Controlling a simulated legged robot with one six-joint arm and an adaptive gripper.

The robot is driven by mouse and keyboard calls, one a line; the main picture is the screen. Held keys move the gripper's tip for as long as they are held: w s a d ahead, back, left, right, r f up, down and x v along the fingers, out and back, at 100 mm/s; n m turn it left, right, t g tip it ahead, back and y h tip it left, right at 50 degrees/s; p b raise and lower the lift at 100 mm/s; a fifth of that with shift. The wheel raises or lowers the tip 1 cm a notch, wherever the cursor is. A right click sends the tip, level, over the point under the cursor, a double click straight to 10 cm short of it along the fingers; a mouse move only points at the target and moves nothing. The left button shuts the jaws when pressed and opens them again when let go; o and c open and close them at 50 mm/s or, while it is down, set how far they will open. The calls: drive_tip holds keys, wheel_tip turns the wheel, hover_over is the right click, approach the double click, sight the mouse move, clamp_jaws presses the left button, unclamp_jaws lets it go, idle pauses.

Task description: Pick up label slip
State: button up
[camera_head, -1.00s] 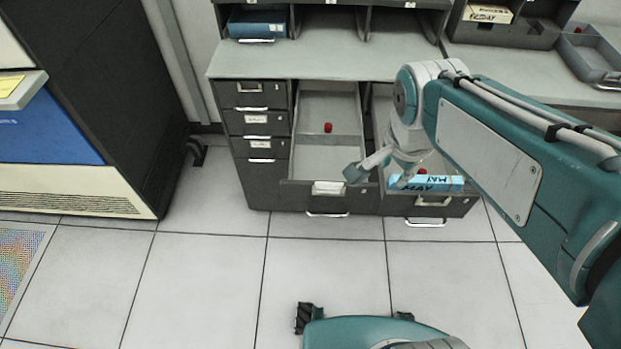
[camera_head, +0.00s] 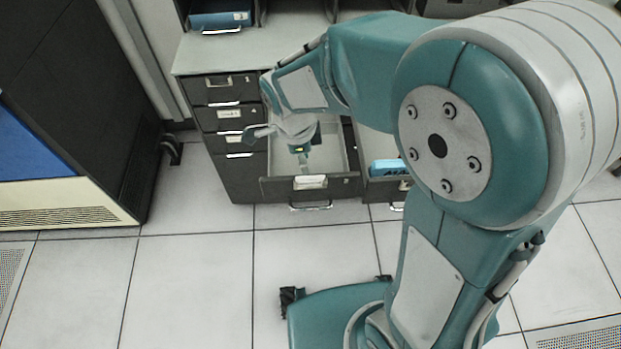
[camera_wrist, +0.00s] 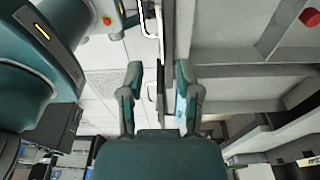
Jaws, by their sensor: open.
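A white label (camera_head: 311,182) sits on the front of the open left drawer (camera_head: 348,150); I cannot tell whether it is a loose slip. A light blue piece (camera_head: 388,167) lies in the open right drawer and is partly hidden by my arm. A blue patch (camera_wrist: 181,106) shows behind the right finger in the wrist view. My gripper (camera_head: 277,142) is over the left drawer near its front; it also shows in the wrist view (camera_wrist: 158,78), with its fingers apart and nothing seen held. The dark drawer front and its pale handle (camera_wrist: 149,20) lie beyond the fingers.
A red piece (camera_wrist: 310,17) shows inside the drawer in the wrist view. Closed drawers (camera_head: 227,115) stand left of the open ones. A blue binder (camera_head: 220,17) lies on the shelf above. A dark cabinet (camera_head: 80,90) stands at left. The floor (camera_head: 190,280) in front is clear.

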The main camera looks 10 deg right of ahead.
sight(310, 176)
drive_tip(key=f, duration=0.5)
drive_tip(key=shift+d, duration=0.4)
drive_tip(key=shift+w+d+f, duration=0.1)
drive_tip(key=shift+f, duration=0.1)
clamp_jaws()
